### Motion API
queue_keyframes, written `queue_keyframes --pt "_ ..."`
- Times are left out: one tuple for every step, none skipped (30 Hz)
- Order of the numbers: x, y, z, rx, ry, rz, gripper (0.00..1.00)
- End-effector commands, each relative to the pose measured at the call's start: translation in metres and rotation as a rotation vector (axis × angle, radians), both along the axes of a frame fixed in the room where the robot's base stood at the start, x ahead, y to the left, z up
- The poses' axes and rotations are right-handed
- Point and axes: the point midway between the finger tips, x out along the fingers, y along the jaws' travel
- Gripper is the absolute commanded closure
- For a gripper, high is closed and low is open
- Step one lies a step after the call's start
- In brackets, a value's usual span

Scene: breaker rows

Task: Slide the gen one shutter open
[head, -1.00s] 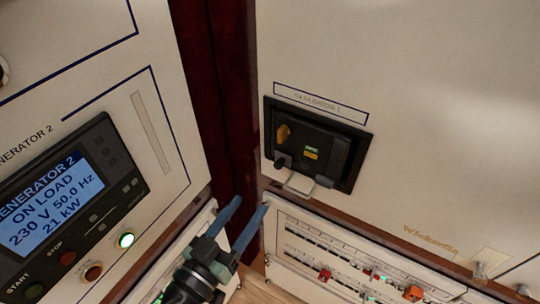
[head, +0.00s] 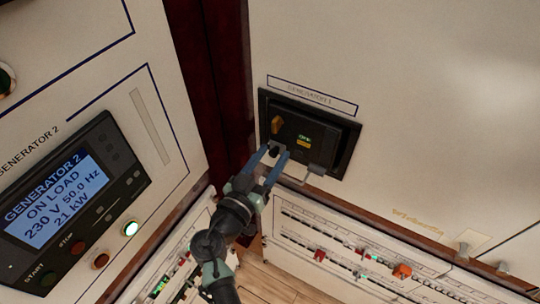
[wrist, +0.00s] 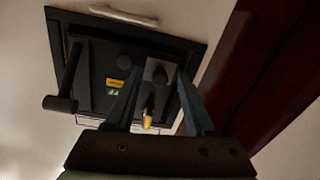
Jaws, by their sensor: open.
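The Generator 1 breaker (head: 318,132) sits in a black frame on the pale panel, under a label (head: 312,95) reading GENERATOR 1. In the wrist view a small grey plate (wrist: 150,68) with a dark round knob (wrist: 159,76) shows on its face; this looks like the shutter, and what lies behind it is hidden. My gripper (head: 273,153) is open at the lower left of the breaker. In the wrist view its fingers (wrist: 158,80) stand on either side of the knob, and I cannot tell whether they touch it.
A yellow tab (head: 277,124) is on the breaker's left. A pale handle bar (head: 303,173) juts out below. The Generator 2 display (head: 55,200) reads ON LOAD at left. A dark red post (head: 212,85) separates the panels. Breaker rows (head: 350,250) lie below.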

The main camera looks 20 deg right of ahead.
Motion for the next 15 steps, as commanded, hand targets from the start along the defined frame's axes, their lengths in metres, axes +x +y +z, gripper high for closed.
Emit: queue_keyframes --pt "-0.0001 0.0001 0.0001 0.000 0.000 0.000 0.49" --pt "-0.0001 0.0001 0.0001 0.000 0.000 0.000 0.55" --pt "-0.0002 0.0001 0.0001 0.000 0.000 0.000 0.62" --pt "-0.0002 0.0001 0.0001 0.000 0.000 0.000 0.67" --pt "-0.0001 0.0002 0.0001 0.000 0.000 0.000 0.73" --pt "-0.0001 0.0002 0.0001 0.000 0.000 0.000 0.80" --pt "-0.0002 0.0002 0.0001 0.000 0.000 0.000 0.85" --pt "-0.0002 0.0003 0.0002 0.000 0.000 0.000 0.91" --pt "-0.0002 0.0003 0.0002 0.000 0.000 0.000 0.98" --pt "-0.0002 0.0003 0.0002 0.000 0.000 0.000 1.00" --pt "-0.0002 0.0003 0.0002 0.000 0.000 0.000 1.00" --pt "-0.0002 0.0003 0.0002 0.000 0.000 0.000 1.00" --pt "-0.0002 0.0003 0.0002 0.000 0.000 0.000 1.00" --pt "-0.0002 0.0004 0.0002 0.000 0.000 0.000 1.00" --pt "-0.0002 0.0004 0.0002 0.000 0.000 0.000 1.00"
